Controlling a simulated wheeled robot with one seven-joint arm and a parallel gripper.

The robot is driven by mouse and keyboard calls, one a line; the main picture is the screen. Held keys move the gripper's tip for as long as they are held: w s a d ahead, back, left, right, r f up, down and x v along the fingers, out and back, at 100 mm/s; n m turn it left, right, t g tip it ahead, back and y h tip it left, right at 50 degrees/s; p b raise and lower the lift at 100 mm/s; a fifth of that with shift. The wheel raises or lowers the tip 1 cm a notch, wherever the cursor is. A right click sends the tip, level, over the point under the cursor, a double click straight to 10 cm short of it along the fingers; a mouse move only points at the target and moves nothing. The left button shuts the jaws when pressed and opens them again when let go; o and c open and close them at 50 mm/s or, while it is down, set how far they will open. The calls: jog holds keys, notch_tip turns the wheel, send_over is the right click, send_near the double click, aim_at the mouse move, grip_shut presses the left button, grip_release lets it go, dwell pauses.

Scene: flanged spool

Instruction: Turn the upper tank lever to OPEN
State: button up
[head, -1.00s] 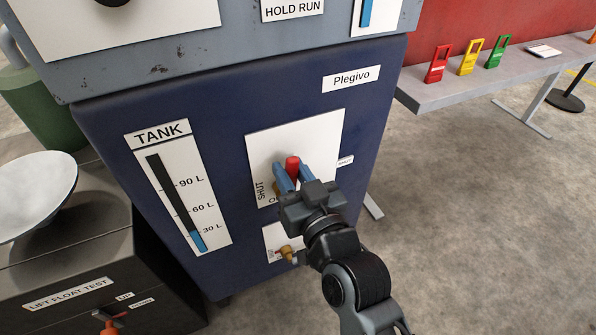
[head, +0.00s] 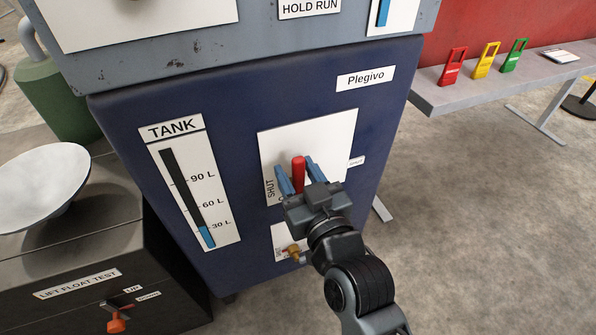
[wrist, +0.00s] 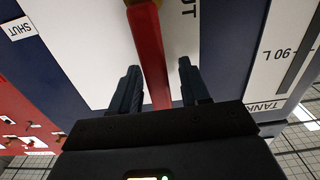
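The upper tank lever has a red handle (head: 299,168) on a white plate (head: 335,132) in the blue cabinet front. It points up in the head view. SHUT is printed on the plate's left side; another label below is mostly hidden by my gripper. My gripper (head: 299,175) is open, with one blue finger on each side of the handle. In the wrist view the red handle (wrist: 152,60) runs between the fingertips (wrist: 158,68), with a gap visible on both sides. The handle's base on the plate is hidden in the head view.
A TANK gauge (head: 190,190) is left of the plate, its blue level near 30 L. A smaller plate with a brass fitting (head: 293,252) sits just below my gripper. A bench (head: 450,95) with red, yellow and green tags stands right.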

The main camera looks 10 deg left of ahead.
jog(key=v, duration=0.7)
jog(key=shift+s+d, duration=0.25)
jog(key=shift+s, duration=0.1)
dwell(0.4)
